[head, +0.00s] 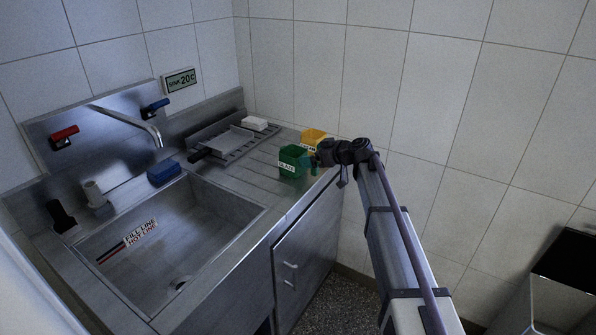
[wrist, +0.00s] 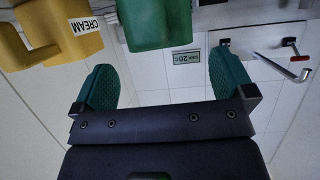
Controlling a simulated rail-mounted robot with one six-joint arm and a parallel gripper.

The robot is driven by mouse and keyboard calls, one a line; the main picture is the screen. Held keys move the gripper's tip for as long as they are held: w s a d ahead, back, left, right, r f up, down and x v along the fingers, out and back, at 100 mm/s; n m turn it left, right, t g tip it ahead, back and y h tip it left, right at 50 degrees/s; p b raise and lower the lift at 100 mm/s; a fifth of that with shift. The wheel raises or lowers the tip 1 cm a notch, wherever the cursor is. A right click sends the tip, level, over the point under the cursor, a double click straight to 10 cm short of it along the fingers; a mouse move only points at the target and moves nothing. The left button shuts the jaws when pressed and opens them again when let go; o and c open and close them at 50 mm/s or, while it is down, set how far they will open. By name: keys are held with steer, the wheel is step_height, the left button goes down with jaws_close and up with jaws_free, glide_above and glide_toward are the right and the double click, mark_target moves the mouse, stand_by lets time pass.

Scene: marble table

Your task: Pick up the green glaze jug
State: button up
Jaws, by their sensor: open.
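The green glaze jug (head: 291,163) stands on the ribbed steel drainboard, its white label facing the front. In the wrist view the green jug (wrist: 153,22) shows at the top, partly cut off, ahead of the gap between my fingers. My gripper (head: 314,163) is just right of the green jug in the head view. In the wrist view my gripper (wrist: 165,87) is open with two teal finger pads wide apart and nothing between them. The jug's handle cannot be made out.
A yellow cream jug (head: 314,138) stands close behind the green one; it also shows in the wrist view (wrist: 68,28). A sink (head: 190,235), a blue sponge (head: 164,172) and a rack (head: 228,147) with a white block (head: 254,124) lie left. Tiled walls stand behind.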

steer(key=b+x, duration=0.2)
steer(key=x, duration=0.2)
steer(key=shift+w+a+f, duration=0.25)
steer(key=shift+w+a, duration=0.1)
steer(key=shift+a, duration=0.1)
steer(key=shift+r, duration=0.1)
steer(key=c, duration=1.3)
step_height(320, 180, up, 10)
steer(key=p, duration=1)
steer(key=o, duration=0.9)
steer(key=shift+d, duration=0.1)
steer(key=c, duration=0.4)
